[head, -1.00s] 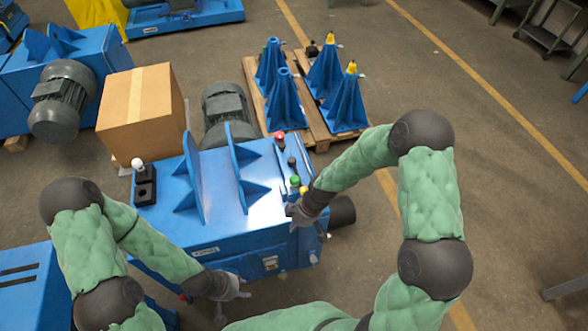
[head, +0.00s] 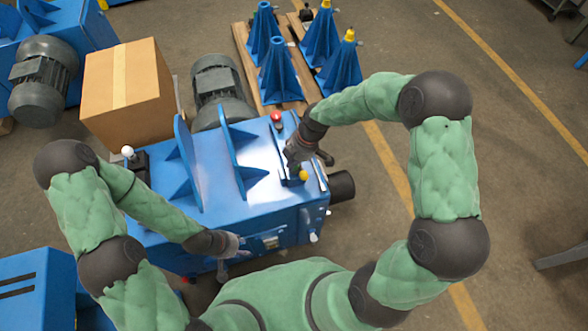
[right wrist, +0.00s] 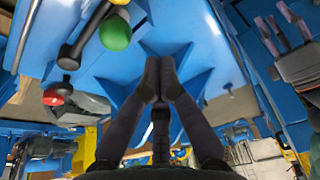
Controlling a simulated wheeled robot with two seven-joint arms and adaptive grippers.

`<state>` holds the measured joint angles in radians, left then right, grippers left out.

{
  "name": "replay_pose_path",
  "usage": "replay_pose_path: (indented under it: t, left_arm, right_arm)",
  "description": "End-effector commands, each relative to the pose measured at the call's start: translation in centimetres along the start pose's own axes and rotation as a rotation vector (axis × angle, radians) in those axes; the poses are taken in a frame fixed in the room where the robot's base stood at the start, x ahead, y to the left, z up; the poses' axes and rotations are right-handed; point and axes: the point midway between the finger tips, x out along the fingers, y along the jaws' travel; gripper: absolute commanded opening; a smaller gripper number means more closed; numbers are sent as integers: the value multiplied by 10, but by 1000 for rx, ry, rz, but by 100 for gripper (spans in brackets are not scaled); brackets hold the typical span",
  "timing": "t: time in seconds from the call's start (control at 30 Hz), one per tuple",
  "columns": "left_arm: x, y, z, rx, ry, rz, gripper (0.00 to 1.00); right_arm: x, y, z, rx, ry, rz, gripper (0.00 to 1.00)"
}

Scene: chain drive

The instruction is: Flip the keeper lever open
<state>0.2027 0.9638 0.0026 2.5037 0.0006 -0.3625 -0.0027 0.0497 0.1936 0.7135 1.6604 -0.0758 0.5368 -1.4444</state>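Several knobbed levers stand on the blue machine (head: 262,205); I cannot tell which one is the keeper lever. My right gripper (head: 296,160) is over the machine's right end, between a red knob (head: 277,117) and a yellow knob (head: 303,176). The right wrist view shows its fingertips (right wrist: 160,66) together with nothing visible between them. There, a green ball knob (right wrist: 115,33), a black-ended lever (right wrist: 84,36) and the red knob (right wrist: 57,94) are to the left, apart from the fingers. My left gripper (head: 232,262) is low by the machine's front side, too small to read.
A white-knobbed lever (head: 128,152) stands on a black block at the machine's left. Upright blue fins (head: 187,165) rise from its top. A cardboard box (head: 130,100) and a grey motor (head: 222,88) are behind. Blue stands (head: 281,75) occupy a pallet at the back.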

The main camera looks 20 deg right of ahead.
Motion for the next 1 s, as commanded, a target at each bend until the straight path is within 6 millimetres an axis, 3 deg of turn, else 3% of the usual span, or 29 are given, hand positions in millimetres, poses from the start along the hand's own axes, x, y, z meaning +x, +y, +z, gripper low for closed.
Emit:
replay_pose_path:
  t: [0.27, 0.67, 0.8, 1.0]
  left_arm:
    - [10, -3, -1, 0, 1, 0, 40]
    - [32, -11, -2, 0, 1, 0, 40]
    - [35, -12, -2, 0, 1, 0, 40]
    - [37, -13, -2, 0, 1, 0, 40]
  right_arm:
    - [31, 0, 1, 0, 0, -2, 0]
    - [104, -1, 1, 0, 0, -2, 0]
    - [86, 1, 24, 4, 0, 4, 0]
    - [78, 0, 35, 1, 0, 1, 0]
